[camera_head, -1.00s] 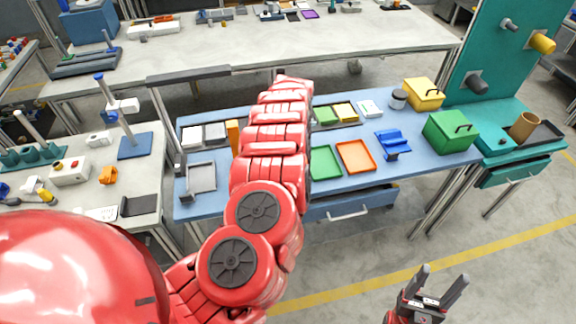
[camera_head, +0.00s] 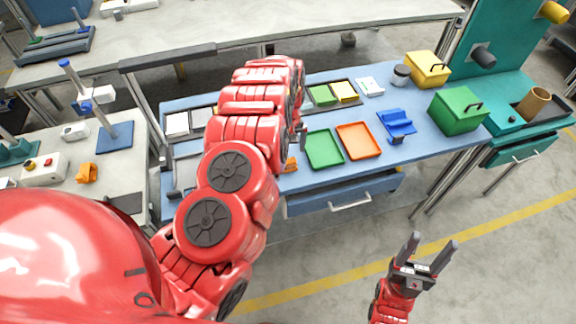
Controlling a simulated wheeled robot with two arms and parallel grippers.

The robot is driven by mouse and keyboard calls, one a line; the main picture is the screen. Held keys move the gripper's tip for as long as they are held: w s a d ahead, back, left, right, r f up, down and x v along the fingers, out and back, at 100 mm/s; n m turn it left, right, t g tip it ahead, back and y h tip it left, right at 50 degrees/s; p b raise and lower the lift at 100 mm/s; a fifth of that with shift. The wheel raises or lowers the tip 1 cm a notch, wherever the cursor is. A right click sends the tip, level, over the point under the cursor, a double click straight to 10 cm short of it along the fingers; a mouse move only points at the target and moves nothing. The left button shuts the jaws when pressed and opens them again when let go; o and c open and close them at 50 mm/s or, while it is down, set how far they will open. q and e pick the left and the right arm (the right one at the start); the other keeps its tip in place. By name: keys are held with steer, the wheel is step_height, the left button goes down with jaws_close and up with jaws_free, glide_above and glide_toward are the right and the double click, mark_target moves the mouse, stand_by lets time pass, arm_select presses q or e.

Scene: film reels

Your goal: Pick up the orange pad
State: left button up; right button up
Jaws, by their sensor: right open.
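A small patch of orange (camera_head: 290,164) shows beside my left arm, near the blue bench's front edge. Most of it is hidden, and I cannot tell whether it is the orange pad, or whether it is held. The pad's earlier place beside the white pad (camera_head: 176,124) and grey pad (camera_head: 200,117) is behind my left arm. My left gripper (camera_head: 302,138) is almost wholly hidden by its own red arm; only a grey bit shows over the bench, left of the green tray (camera_head: 323,149). My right gripper (camera_head: 428,255) is open and empty above the floor, in front of the bench.
An orange tray (camera_head: 358,141) lies right of the green tray. Behind them are a green pad (camera_head: 322,95) and a yellow pad (camera_head: 344,91). A blue stand (camera_head: 396,125), green box (camera_head: 459,110) and yellow box (camera_head: 427,70) stand to the right. A drawer (camera_head: 345,195) is below.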

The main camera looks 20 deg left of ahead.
mark_target(288, 161)
arm_select(q)
steer(key=shift+s+f, duration=0.25)
steer(key=shift+f, duration=0.35)
steer(key=shift+w+f+p, duration=0.2)
steer(key=shift+f+p, duration=0.25)
steer(key=shift+f, duration=0.1)
steer(key=shift+s+f+p, duration=0.1)
steer(key=shift+f+p, duration=0.2)
steer(key=shift+f, duration=0.5)
steer(key=shift+a+f+p, duration=0.1)
steer(key=shift+f+p, duration=0.25)
steer(key=shift+f, duration=1.15)
steer(key=c, duration=1.3)
